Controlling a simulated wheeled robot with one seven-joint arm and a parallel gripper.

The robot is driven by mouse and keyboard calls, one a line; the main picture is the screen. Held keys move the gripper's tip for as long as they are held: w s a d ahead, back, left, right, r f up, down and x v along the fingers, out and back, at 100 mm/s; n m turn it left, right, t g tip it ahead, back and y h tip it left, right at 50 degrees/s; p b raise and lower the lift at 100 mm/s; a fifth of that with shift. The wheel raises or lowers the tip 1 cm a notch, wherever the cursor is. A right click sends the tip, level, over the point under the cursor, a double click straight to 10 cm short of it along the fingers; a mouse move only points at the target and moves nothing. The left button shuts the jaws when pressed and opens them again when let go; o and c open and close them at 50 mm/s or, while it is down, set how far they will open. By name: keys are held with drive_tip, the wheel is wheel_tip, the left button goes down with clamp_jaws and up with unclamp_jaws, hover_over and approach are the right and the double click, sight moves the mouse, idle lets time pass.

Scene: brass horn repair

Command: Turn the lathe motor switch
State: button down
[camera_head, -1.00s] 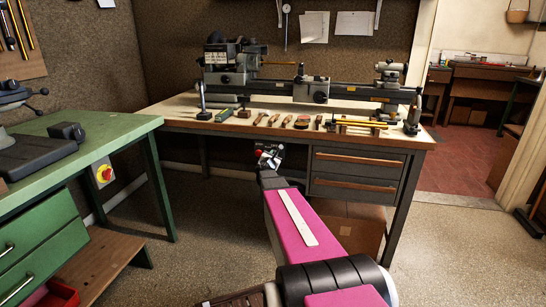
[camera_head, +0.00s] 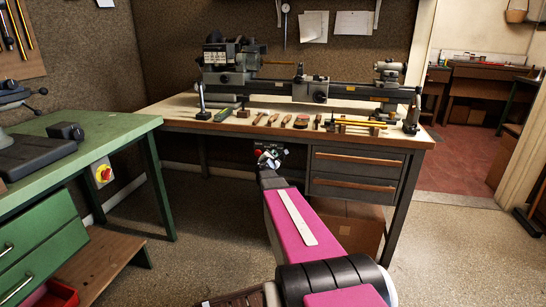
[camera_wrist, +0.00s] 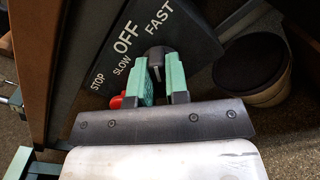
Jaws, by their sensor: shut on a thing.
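The lathe motor switch has a dark knob (camera_wrist: 157,53) on a black panel (camera_wrist: 198,43) lettered STOP, SLOW, OFF and FAST in the wrist view. My gripper (camera_wrist: 158,70) has its two green fingers closed on the knob's sides, just below the word OFF. The fingers hide part of the knob, and I cannot tell which setting it points to. A red button (camera_wrist: 121,102) sits left of the fingers, partly hidden. In the head view my gripper (camera_head: 269,158) is at the switch box under the bench's front edge, left of the drawers.
The lathe (camera_head: 320,90) stands on the bench (camera_head: 185,119), with several hand tools along the front. A green workbench (camera_head: 100,128) with a red-and-yellow switch (camera_head: 103,173) is on the left. A round dark-topped object (camera_wrist: 250,68) lies below the panel. Open floor lies around my arm.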

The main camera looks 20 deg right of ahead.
drive_tip(key=c, duration=1.1)
unclamp_jaws()
drive_tip(key=shift+s, duration=0.1)
drive_tip(key=v, duration=1)
drive_tip(key=shift+s+a, duration=0.3)
drive_tip(key=shift+s, duration=0.1)
